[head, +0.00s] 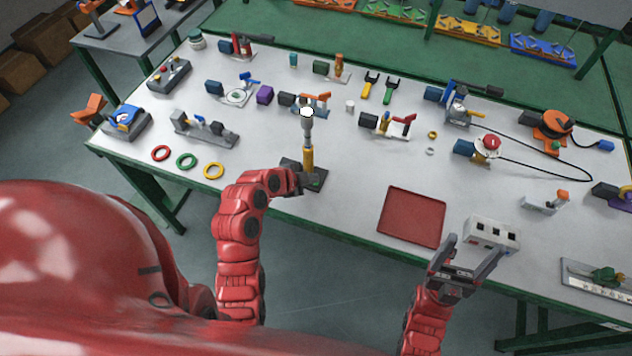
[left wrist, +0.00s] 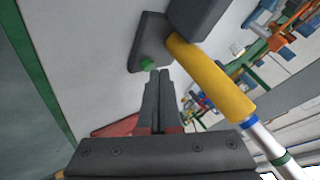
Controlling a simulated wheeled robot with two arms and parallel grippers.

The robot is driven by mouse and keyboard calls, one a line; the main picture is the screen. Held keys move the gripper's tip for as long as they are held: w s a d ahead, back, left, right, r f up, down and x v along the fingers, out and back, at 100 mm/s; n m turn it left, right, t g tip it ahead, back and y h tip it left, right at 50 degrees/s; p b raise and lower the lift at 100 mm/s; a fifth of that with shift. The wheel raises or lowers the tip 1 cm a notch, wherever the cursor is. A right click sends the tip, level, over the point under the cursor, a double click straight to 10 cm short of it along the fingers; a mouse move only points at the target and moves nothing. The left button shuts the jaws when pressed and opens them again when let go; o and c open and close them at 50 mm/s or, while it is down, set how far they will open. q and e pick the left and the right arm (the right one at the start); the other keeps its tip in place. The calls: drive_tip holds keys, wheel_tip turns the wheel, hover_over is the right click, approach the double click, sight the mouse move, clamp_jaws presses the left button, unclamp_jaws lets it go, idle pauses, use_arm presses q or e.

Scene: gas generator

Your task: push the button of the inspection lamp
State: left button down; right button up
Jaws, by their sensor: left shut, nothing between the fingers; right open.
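The inspection lamp (head: 308,155) stands upright near the front edge of the table, with a dark base, a yellow post and a glowing white head. A green button (head: 316,183) sits on its base. In the left wrist view, the green button (left wrist: 148,64) is just beyond my left fingertips, and the lamp's yellow post (left wrist: 212,75) rises to the right. My left gripper (head: 303,184) is shut and empty, its tips close to the button; whether they touch it I cannot tell. My right gripper (head: 472,263) is open and empty by the table's front edge.
A red tray (head: 412,217) lies right of the lamp. A white socket box (head: 491,234) stands just beyond my right gripper. Red, green and yellow rings (head: 187,161) lie to the left. Several devices fill the table behind the lamp.

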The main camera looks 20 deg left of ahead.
use_arm(q)
drive_tip(key=shift+f+b, duration=0.35)
drive_tip(key=shift+b, duration=0.15)
idle(0.3)
drive_tip(key=shift+r, duration=0.95)
wheel_tip(320, 180, up, 6)
idle(0.4)
idle(0.5)
